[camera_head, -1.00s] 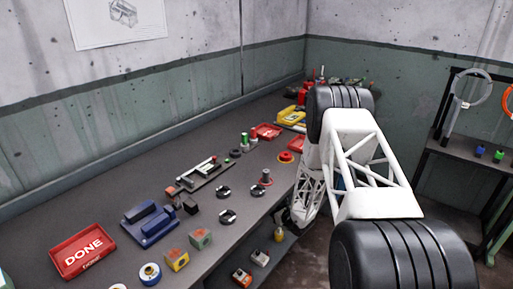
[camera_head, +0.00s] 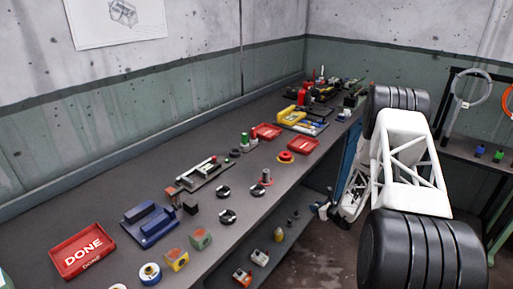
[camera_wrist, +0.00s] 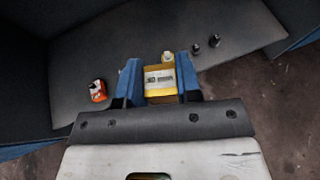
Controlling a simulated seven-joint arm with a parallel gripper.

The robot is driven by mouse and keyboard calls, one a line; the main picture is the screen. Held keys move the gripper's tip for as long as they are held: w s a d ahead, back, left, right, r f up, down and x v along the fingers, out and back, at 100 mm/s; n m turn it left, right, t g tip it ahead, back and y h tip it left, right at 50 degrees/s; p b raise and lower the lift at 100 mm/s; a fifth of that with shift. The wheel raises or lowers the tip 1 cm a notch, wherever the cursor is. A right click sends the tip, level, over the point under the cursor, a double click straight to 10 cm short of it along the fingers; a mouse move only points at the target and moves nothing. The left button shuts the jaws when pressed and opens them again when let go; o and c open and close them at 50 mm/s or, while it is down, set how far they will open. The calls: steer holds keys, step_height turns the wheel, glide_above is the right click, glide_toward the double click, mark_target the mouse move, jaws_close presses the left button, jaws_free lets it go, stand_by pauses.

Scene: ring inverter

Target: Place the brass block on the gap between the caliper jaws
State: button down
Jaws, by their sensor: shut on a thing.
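In the wrist view, the blue fingers of my gripper (camera_wrist: 159,84) are shut on a yellow, brass-coloured block (camera_wrist: 158,94) with a pale grey patch on its face. In the head view my arm hangs past the bench's front edge, at the right, and the held block cannot be made out. A long silver tool (camera_head: 205,172) that looks like the caliper lies on the bench, left of my arm. Its jaws and their gap are too small to tell clearly. The block is well apart from it.
The bench holds a blue fixture (camera_head: 150,222), a red DONE tray (camera_head: 83,251), black rings (camera_head: 228,217), coloured blocks (camera_head: 176,260) and red trays (camera_head: 303,146). A lower shelf (camera_wrist: 240,35) carries an orange item (camera_wrist: 97,91) and two dark pegs. Floor shows at the right.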

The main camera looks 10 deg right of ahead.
steer(key=d+r, duration=0.4)
steer(key=d, duration=0.4)
steer(key=w+d+r+n+y, duration=0.1)
steer(key=w+r, duration=0.2)
steer(key=r, duration=0.5)
steer(key=w+d+r, duration=0.2)
steer(key=w+r, duration=0.1)
steer(key=r, duration=0.5)
steer(key=shift+n+g, duration=0.3)
steer(key=shift+g, duration=0.2)
steer(key=w+a+r, duration=0.2)
steer(key=a+r, duration=0.1)
steer(key=a, duration=0.1)
steer(key=w+a+r, duration=0.2)
steer(key=a+r, duration=0.2)
steer(key=w+a+r, duration=0.2)
steer(key=a+r, duration=0.2)
steer(key=shift+w+a+r, duration=0.15)
steer(key=shift+w+r, duration=0.1)
steer(key=w+a+r+y, duration=0.1)
steer(key=a+r, duration=0.1)
steer(key=a, duration=1)
steer(key=w+a+r+n+g+y, duration=0.1)
steer(key=w+a+r, duration=0.1)
steer(key=a, duration=1)
steer(key=shift+a+r+n, duration=0.3)
steer(key=shift+r, duration=0.1)
steer(key=shift+f, duration=3.15)
steer(key=shift+f, duration=0.1)
